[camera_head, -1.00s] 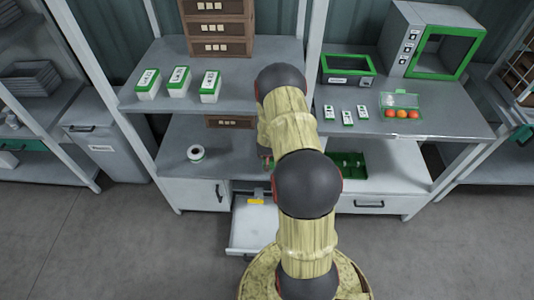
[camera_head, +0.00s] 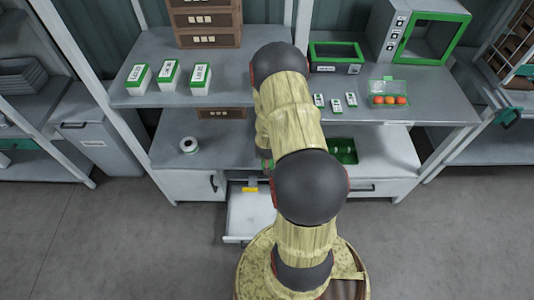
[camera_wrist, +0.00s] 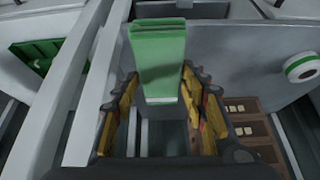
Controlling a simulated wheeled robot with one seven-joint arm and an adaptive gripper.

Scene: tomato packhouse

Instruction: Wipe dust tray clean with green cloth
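My gripper (camera_wrist: 160,85) has yellow-padded fingers set well apart in the wrist view. A folded green cloth (camera_wrist: 160,55) with a paler lower end sits between the fingertips and spans most of the gap, so it looks held. In the head view my arm hides most of the gripper; only a speck of green (camera_head: 266,163) shows beside it. A green tray (camera_head: 344,151) with small items in it lies on the lower shelf, right of my arm. It also shows at the left of the wrist view (camera_wrist: 35,55). I cannot tell whether it is the dust tray.
A tape roll (camera_head: 189,146) and a brown crate (camera_head: 221,113) are on the lower shelf. An open white drawer (camera_head: 245,222) below holds a yellow item (camera_head: 250,189). Cartons (camera_head: 168,74), a punnet of tomatoes (camera_head: 389,100) and a green-framed box (camera_head: 336,56) stand above. The floor left is clear.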

